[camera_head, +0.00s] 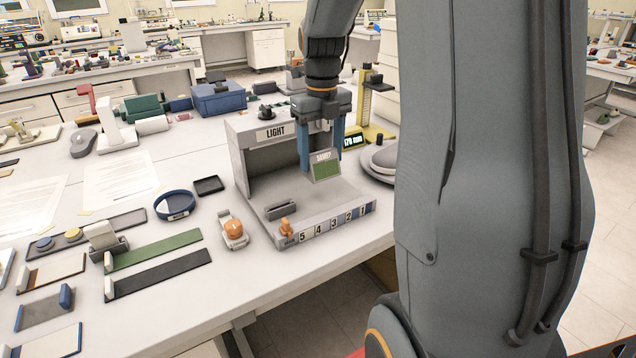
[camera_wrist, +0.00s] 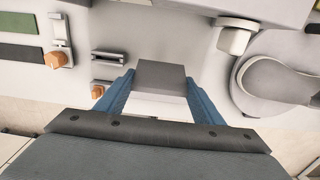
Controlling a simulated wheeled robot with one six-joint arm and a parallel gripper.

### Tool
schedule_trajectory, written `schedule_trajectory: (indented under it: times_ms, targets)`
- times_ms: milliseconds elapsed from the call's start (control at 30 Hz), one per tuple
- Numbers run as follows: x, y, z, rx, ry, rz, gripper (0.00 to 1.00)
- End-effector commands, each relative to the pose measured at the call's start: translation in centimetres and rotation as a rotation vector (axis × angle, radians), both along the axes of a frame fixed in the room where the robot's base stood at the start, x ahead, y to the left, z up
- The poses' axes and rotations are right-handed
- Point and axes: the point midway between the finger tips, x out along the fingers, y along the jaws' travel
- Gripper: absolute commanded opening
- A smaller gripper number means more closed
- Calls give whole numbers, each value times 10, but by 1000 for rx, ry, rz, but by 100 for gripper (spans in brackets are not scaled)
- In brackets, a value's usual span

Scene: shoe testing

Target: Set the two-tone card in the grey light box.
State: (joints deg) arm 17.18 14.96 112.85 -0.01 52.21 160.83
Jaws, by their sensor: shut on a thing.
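The two-tone card (camera_head: 326,169) is upright and a little tilted, with a pale labelled top strip and green panels below. My gripper (camera_head: 321,157) points down with its blue fingers on either side of the card's top, shut on it. In the wrist view a grey piece (camera_wrist: 161,74) shows between the fingertips; the green face is hidden there. The grey light box (camera_head: 240,165), marked LIGHT, has an open front. The card hangs in front of its opening, over the floor (camera_head: 335,200); I cannot tell whether it touches.
A slotted grey block (camera_head: 281,209) and an orange knob (camera_head: 287,228) sit at the box's front left, by a number strip (camera_head: 335,222). A round grey device (camera_head: 380,160) stands close on the right. A clamp with an orange part (camera_head: 233,230) lies left of the box.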

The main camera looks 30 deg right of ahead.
Motion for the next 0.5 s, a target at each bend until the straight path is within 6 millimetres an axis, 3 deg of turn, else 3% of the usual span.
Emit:
schedule_trajectory:
  times_ms: [133,500]
  targets:
    - [-1,1,-24,1,3,1,38]
    - [-1,0,-60,1,4,-1,38]
